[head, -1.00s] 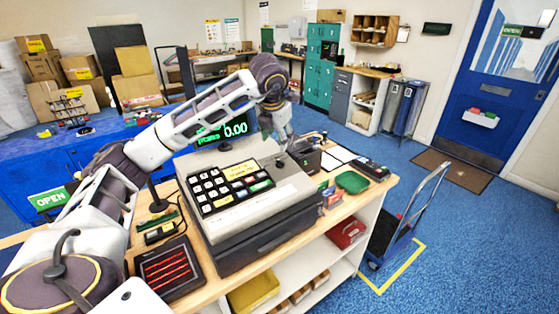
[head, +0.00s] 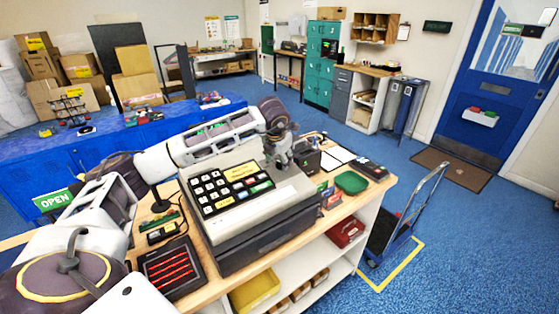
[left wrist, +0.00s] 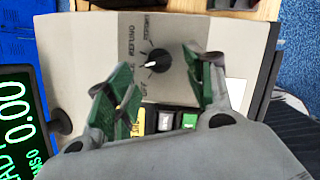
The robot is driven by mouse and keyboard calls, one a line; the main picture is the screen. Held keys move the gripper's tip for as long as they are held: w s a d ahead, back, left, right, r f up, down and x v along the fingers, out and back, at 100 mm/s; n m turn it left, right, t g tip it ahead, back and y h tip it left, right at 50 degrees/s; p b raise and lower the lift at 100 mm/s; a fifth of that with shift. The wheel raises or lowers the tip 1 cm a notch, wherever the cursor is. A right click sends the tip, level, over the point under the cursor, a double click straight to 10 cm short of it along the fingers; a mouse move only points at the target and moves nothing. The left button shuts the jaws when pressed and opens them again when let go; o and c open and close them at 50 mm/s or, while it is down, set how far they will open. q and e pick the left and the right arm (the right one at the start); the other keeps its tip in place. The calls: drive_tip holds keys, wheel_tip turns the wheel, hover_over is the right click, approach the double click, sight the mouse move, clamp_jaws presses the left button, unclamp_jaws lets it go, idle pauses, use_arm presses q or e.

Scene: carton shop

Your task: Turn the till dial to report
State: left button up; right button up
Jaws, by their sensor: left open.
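The grey till (head: 262,216) stands on the wooden counter, with its keypad (head: 236,186) facing me. In the left wrist view the till's top (left wrist: 95,35) carries a black round dial (left wrist: 157,61) with a white pointer. The pointer aims left, toward a partly hidden label ending in E; REFUND, REPORT and OFF labels also ring the dial. My left gripper (head: 279,162) is over the till's top right, hiding the dial in the head view. In the left wrist view its green-padded fingers (left wrist: 158,88) are open, one on each side of the dial in the picture, with nothing between them.
The till's lit display (left wrist: 20,112) stands beside it, mostly behind my arm in the head view.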

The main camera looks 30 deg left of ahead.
sight(280, 165)
use_arm(q)
drive_tip(key=shift+x, duration=1.3)
drive_tip(key=shift+c, duration=0.3)
drive_tip(key=c, duration=1)
